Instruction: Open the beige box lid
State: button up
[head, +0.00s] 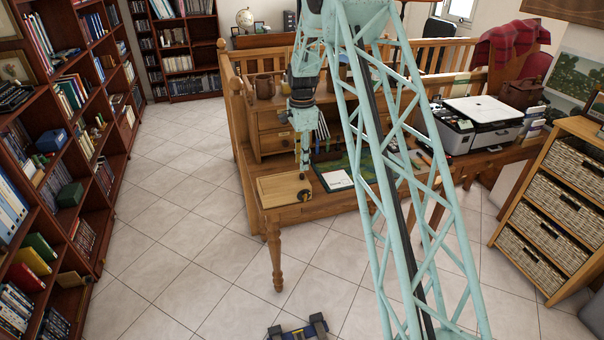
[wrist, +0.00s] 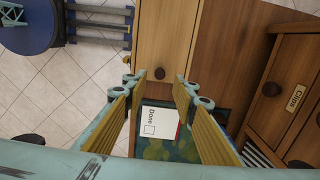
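The beige box (head: 280,187) sits at the near left corner of the wooden desk, with its lid apparently shut. In the wrist view, its light wood top (wrist: 165,35) carries a dark round knob (wrist: 159,73) near one edge. My gripper (head: 305,172) points down just above the knob side of the box. In the wrist view my gripper (wrist: 159,83) is open and empty, with its yellow-padded fingers on either side of the knob in the picture. I cannot tell the exact height gap to the knob.
A small drawer cabinet (head: 273,132) with a "Clips" label (wrist: 297,97) stands behind the box. A printer (head: 482,122) is farther right. Tiled floor (head: 190,245) is clear at left.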

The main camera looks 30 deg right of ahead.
aim_at(302, 174)
jog(key=shift+f+b, duration=0.3)
jog(key=shift+f, duration=2.5)
grip_shut()
